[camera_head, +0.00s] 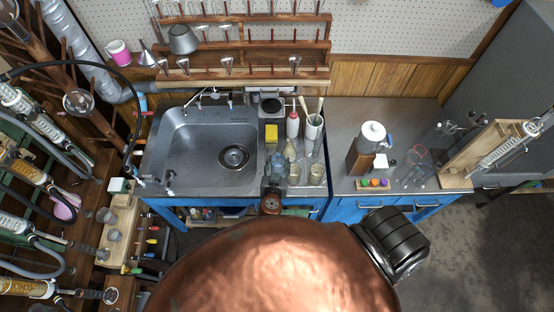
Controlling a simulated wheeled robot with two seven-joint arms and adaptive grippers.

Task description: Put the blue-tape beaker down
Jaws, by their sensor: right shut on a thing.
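My right gripper (274,176) reaches in from the bottom centre, over the narrow counter strip just right of the sink. It is shut on a small glass thing with a bluish tint, which I take to be the blue-tape beaker (276,160). The beaker is small and partly hidden by the fingers, and its tape is not clear. I cannot tell whether its base touches the counter. Two other small glass beakers, one (294,173) close to the right of the gripper and one (316,174) further right, stand on the counter. My left gripper is not in view.
The steel sink (190,150) is to the left. A yellow sponge (271,132), a red-topped bottle (292,124) and a white brush holder (314,125) stand behind the gripper. The right counter holds a white-lidded jug (373,133), coloured vials (373,184) and glassware (417,165).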

